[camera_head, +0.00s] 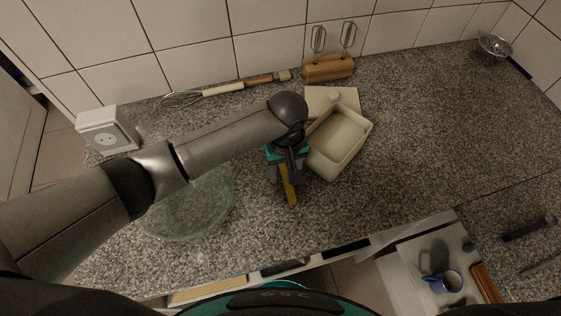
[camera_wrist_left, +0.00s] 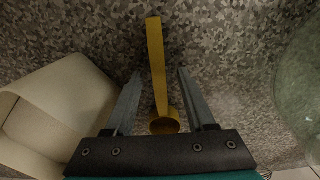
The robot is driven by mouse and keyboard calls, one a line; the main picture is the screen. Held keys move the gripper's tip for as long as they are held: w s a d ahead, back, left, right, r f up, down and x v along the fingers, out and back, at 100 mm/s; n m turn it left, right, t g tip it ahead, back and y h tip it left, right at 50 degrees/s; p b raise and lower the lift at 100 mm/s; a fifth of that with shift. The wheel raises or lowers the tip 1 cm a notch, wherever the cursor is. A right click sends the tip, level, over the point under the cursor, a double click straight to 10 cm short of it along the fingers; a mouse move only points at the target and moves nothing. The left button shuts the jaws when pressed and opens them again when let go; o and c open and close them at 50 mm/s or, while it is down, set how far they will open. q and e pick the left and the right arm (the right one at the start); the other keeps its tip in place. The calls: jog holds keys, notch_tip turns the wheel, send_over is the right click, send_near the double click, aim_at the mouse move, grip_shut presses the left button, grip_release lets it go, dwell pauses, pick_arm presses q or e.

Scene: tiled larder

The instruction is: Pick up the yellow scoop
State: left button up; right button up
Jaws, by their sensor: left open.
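The yellow scoop (camera_head: 289,192) lies on the speckled grey counter, partly hidden under my left gripper (camera_head: 283,184) in the head view. In the left wrist view the yellow scoop (camera_wrist_left: 157,70) shows a long flat handle reaching away and a small round bowl close to the gripper's palm. My left gripper (camera_wrist_left: 158,85) is open, with one finger on each side of the scoop. A gap shows between the scoop and each finger. My right gripper is in neither view.
A cream rectangular dish (camera_head: 362,147) stands right of the gripper, beside a cream lid (camera_head: 347,95). A green glass bowl (camera_head: 190,225) stands to the left. The counter's right side is mostly clear.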

pick_arm(q)
jog(key=shift+c, duration=0.3)
grip_shut()
dwell(1.1)
